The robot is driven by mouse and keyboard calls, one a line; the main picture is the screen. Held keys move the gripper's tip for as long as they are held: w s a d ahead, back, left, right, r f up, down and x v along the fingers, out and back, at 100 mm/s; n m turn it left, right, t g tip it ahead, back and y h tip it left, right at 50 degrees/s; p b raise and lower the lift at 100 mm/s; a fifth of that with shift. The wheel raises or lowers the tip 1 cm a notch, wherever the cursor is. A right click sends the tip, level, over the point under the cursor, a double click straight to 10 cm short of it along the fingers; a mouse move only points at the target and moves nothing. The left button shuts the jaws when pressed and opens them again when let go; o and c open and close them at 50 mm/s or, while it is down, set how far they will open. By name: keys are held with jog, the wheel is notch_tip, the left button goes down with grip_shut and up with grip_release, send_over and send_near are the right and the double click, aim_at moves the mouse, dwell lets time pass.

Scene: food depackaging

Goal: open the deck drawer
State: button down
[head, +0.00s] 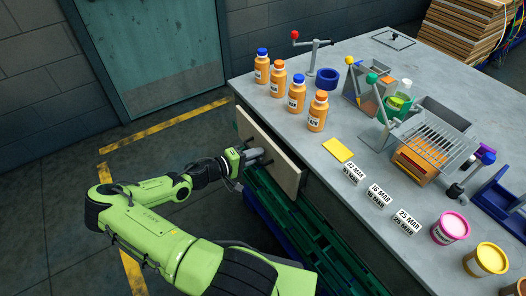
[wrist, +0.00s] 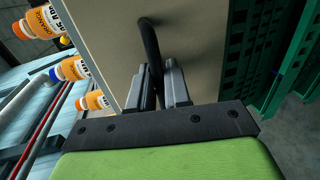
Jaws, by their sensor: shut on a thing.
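The deck drawer's pale beige front (head: 283,160) is in the near left side of the grey workbench in the head view. It also fills the upper middle of the wrist view (wrist: 105,50). Its dark bar handle (wrist: 150,42) runs down between my fingers in the wrist view. My gripper (head: 256,157) is shut on this handle, with a finger on each side (wrist: 158,88). The drawer front sits close to the bench edge; I cannot tell whether there is a gap behind it. The drawer's inside is hidden.
Green crates (head: 277,213) stand below the drawer, close to my arm. On the bench top (head: 300,140) are several orange bottles (head: 297,92), a yellow card (head: 338,150), label blocks (head: 379,196) and tubs (head: 450,228). The floor (head: 165,155) left of the bench is clear.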

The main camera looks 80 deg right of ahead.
jog(key=f+v, duration=0.2)
jog(key=v, duration=0.9)
jog(key=f+b+v, duration=0.1)
jog(key=f+v, duration=0.1)
jog(key=v, duration=0.9)
jog(key=shift+w+a+f, duration=0.35)
jog(key=shift+w+a, duration=0.05)
jog(key=shift+w, duration=0.05)
jog(key=c, duration=1.3)
grip_release()
jog(key=p+v, duration=0.1)
jog(key=v, duration=1.4)
jog(key=shift+w+a, duration=0.25)
jog(key=shift+w, duration=0.05)
